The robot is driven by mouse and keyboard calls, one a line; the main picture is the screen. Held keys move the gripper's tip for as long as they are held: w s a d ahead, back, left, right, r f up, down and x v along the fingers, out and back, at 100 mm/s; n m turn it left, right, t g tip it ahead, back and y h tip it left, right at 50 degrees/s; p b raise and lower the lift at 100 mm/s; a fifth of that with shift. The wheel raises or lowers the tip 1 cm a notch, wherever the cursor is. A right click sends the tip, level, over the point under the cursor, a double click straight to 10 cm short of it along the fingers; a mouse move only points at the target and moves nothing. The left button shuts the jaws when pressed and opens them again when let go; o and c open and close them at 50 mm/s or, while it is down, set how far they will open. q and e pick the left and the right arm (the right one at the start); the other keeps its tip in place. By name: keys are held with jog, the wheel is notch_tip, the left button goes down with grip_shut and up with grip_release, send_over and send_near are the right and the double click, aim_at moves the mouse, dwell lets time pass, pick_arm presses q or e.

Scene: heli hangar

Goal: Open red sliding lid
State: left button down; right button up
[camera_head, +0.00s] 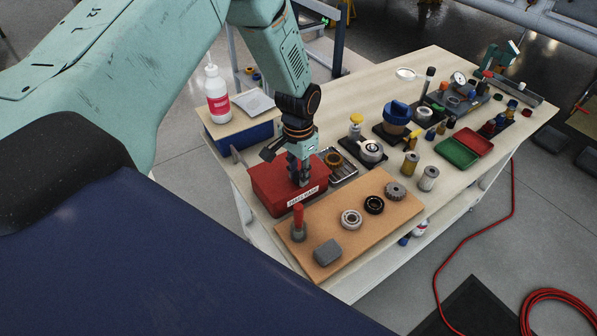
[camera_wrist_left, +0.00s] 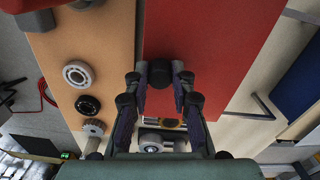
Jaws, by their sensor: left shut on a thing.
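The red lid (camera_head: 270,186) is a flat red top on a box near the left side of the workbench, with a white label (camera_head: 303,196) on its front edge. It fills the upper middle of the left wrist view (camera_wrist_left: 215,45). My left gripper (camera_head: 301,177) points down onto the lid near its right end. In the left wrist view its fingers (camera_wrist_left: 160,76) are shut on a dark knob (camera_wrist_left: 159,73) on the lid. In the head view the fingers largely hide the knob. My right gripper is not in view.
A metal tray with a brass ring (camera_head: 336,160) sits right beside the red lid. A brown board (camera_head: 330,235) in front holds bearings, a grey block and a red-handled tool. A white bottle (camera_head: 216,95) stands on a blue box (camera_head: 250,133) behind. Several parts crowd the bench's right.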

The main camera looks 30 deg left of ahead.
aim_at(279, 160)
pick_arm(q)
jog(key=w+a, duration=0.1)
jog(key=a, duration=0.1)
jog(key=w+a+b, duration=0.1)
jog(key=a, duration=0.2)
jog(key=w+a+b, duration=0.1)
jog(key=a, duration=0.2)
jog(key=shift+w+a+f, duration=0.1)
jog(key=shift+w, duration=0.1)
jog(key=shift+w+a, duration=0.1)
jog(key=shift+a, duration=0.15)
jog(key=c, duration=1.1)
grip_release()
jog(key=shift+c, duration=0.2)
jog(key=shift+r, duration=0.2)
notch_tip(279, 160, up, 12)
jog(key=shift+f, duration=0.1)
